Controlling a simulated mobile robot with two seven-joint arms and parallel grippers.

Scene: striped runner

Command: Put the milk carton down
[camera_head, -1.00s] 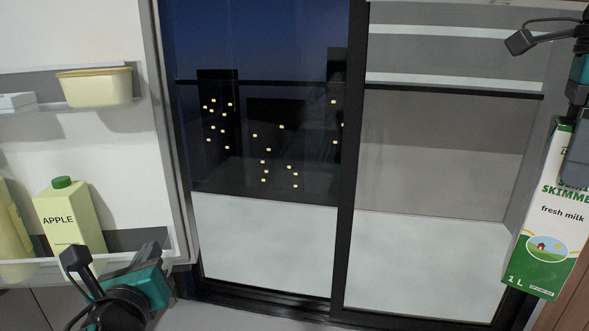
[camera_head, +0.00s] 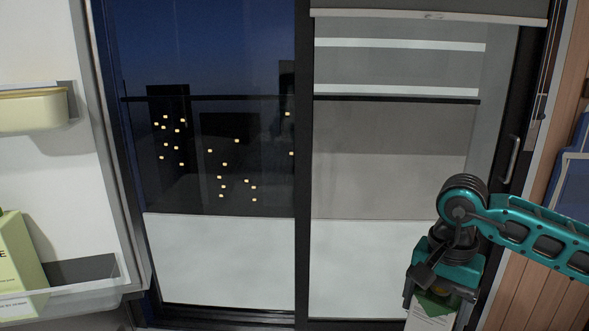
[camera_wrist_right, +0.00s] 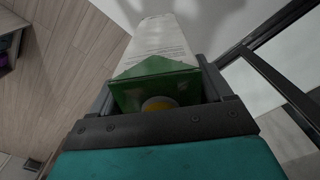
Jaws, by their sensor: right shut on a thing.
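My right gripper (camera_head: 438,292) is at the lower right of the head view, pointing down. It is shut on the milk carton (camera_head: 428,318), whose green and white top shows below the jaws; the rest is cut off by the frame edge. In the right wrist view the milk carton (camera_wrist_right: 160,42) hangs between the fingers, with its green top and yellow cap near the jaws and its white side reaching away toward the floor. No surface shows touching its base. My left gripper is not in view.
At the left, an open door's shelves hold a cream tub (camera_head: 32,108) and a pale green juice carton (camera_head: 18,265). A glass sliding door (camera_head: 220,255) stands ahead. A wooden wall (camera_head: 535,275) is at the right. Wooden floor (camera_wrist_right: 75,75) shows in the wrist view.

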